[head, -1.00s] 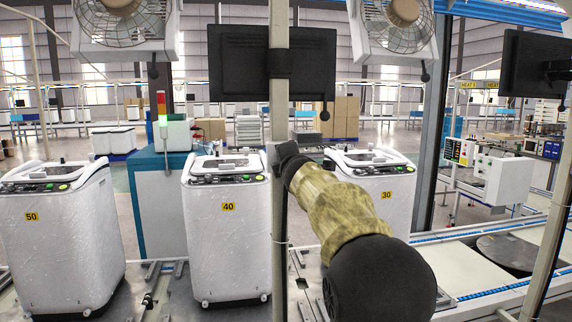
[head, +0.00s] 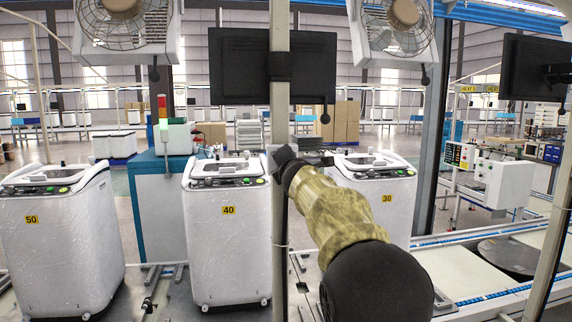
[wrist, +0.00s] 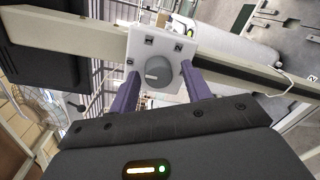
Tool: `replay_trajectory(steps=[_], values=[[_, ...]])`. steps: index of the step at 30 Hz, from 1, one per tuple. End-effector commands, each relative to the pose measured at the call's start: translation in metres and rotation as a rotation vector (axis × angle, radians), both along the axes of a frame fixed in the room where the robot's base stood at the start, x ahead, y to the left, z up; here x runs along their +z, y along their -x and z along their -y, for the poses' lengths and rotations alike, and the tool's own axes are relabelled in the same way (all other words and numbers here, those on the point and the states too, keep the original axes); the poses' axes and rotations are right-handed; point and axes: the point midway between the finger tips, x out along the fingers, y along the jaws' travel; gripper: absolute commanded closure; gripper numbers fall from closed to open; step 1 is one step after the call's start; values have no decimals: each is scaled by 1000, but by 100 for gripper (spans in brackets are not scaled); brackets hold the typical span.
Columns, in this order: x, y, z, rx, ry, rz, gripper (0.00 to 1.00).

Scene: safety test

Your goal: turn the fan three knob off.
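A round grey knob (wrist: 158,73) with a short white mark sits on a white square plate (wrist: 137,47) in the wrist view. The mark points roughly left in that picture. Small dark labels lie near the plate's edges, too small to read surely. The plate is on a pale post, which also shows in the head view (head: 279,110). My gripper (wrist: 161,72) is open, its two purple fingers on either side of the knob with a visible gap at each side. In the head view my gripper (head: 284,160) is at the post and the knob is hidden.
Two fans (head: 122,22) (head: 396,20) hang at the top. A dark monitor (head: 240,66) is behind the post. White washers labelled 50 (head: 60,240), 40 (head: 230,245) and 30 (head: 400,212) stand beyond. Another post (head: 552,200) rises at the right.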

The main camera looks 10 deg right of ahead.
Motion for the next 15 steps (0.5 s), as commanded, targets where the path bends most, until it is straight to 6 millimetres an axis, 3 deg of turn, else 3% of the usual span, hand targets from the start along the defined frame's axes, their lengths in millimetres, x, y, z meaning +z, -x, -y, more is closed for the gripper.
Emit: replay_trajectory(steps=[10, 15], values=[[2, 2, 0, 1, -2, 4, 47], [2, 13, 0, 0, -2, 5, 47]])
